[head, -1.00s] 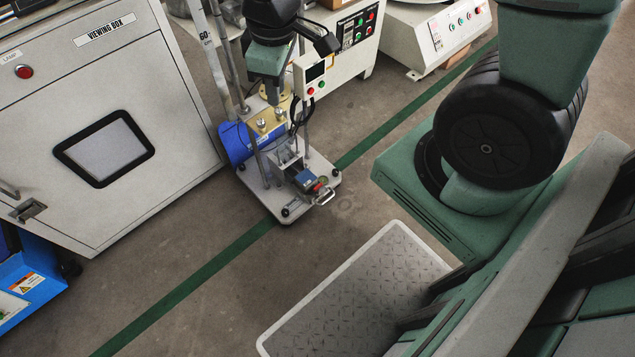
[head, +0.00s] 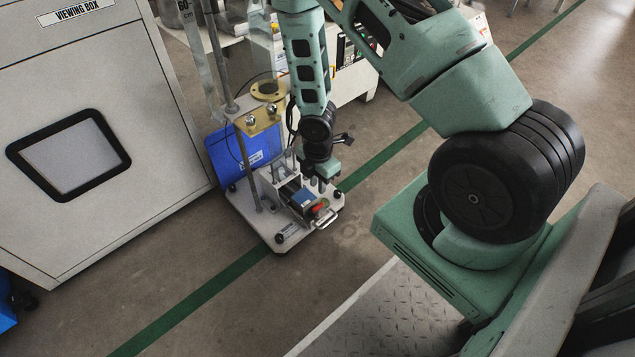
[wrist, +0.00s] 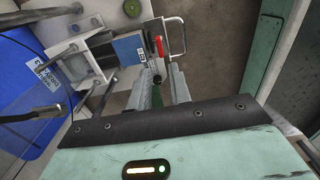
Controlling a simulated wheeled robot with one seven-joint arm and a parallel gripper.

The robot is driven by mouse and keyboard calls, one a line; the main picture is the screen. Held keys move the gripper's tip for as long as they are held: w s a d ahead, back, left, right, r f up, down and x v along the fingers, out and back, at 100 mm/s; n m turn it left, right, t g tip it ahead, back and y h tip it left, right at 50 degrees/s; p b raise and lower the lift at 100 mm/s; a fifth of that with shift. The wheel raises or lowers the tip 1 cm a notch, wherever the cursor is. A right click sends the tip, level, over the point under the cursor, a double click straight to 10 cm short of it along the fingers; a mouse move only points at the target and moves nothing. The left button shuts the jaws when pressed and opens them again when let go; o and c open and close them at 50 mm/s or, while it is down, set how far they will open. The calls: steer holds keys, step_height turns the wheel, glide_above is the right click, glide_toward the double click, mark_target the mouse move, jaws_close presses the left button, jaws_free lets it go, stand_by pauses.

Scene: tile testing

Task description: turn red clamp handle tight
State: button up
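The red clamp handle (head: 318,208) is small and sits at the front right of the test rig, beside a blue block (head: 300,196) and a metal loop handle (head: 326,219). In the wrist view the red handle (wrist: 159,46) stands just beyond the fingertips, between the blue block (wrist: 129,48) and the metal loop (wrist: 177,38). My gripper (head: 318,182) hangs over the rig, just behind the handle in the head view. In the wrist view my gripper (wrist: 161,70) has its two grey fingers apart, with nothing held between them. The fingers appear apart from the handle.
The rig's white base plate (head: 272,232) stands on the floor. A viewing box (head: 150,150) is at left. The floor in front is clear.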

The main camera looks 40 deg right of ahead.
mark_target(318, 206)
step_height(318, 206, down, 10)
steer(key=b, duration=0.7)
steer(key=shift+r+b, duration=0.2)
steer(key=shift+b, duration=0.2)
steer(key=shift+c, duration=0.3)
jaws_close()
